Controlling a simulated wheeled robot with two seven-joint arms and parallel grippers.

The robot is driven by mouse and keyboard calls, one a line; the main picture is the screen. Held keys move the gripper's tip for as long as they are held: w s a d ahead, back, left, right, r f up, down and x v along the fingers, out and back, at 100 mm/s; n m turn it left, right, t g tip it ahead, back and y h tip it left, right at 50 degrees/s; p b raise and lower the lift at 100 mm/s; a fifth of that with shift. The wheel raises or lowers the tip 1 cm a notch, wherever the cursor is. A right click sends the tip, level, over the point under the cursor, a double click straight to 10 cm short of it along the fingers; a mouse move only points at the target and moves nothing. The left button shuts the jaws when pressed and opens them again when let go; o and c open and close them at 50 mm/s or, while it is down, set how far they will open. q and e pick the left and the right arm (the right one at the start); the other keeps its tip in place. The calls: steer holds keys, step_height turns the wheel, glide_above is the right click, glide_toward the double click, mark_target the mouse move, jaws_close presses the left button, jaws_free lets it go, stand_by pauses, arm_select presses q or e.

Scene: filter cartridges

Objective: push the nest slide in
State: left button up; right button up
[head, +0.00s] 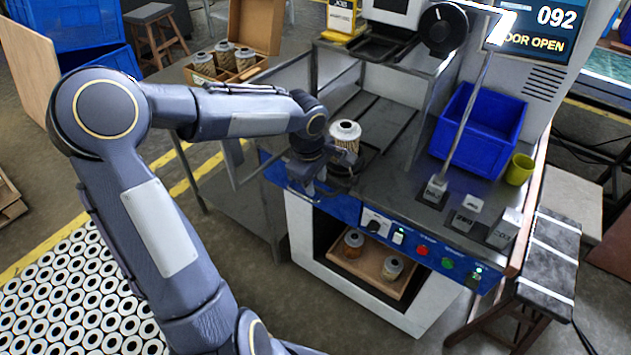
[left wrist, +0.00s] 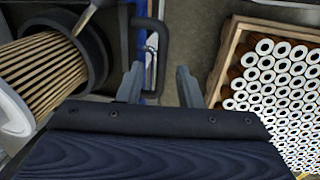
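The nest slide shows in the left wrist view as a black cup-shaped nest (left wrist: 94,50) with a black bar handle (left wrist: 164,50). A pleated filter cartridge (left wrist: 45,72) with a white end sits in the nest. In the head view the cartridge (head: 345,133) stands upright at the machine's front left edge, my gripper partly covering the nest below it. My left gripper (head: 307,190) is at that edge, beside the cartridge. In the left wrist view its two fingers (left wrist: 160,78) are apart, with the handle in line between them; I cannot tell whether they touch it. My right gripper is not in view.
The machine display (head: 540,30) reads "092" and "DOOR OPEN". A blue bin (head: 480,128) and yellow cup (head: 519,169) stand on the right. Buttons (head: 421,250) line the front panel. Below, a wooden tray (head: 375,268) holds two cartridges. Many white-ended cartridges (head: 75,300) fill the lower left.

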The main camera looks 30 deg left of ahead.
arm_select(q)
steer(key=shift+w+f, duration=0.1)
steer(key=shift+f, duration=0.3)
jaws_close()
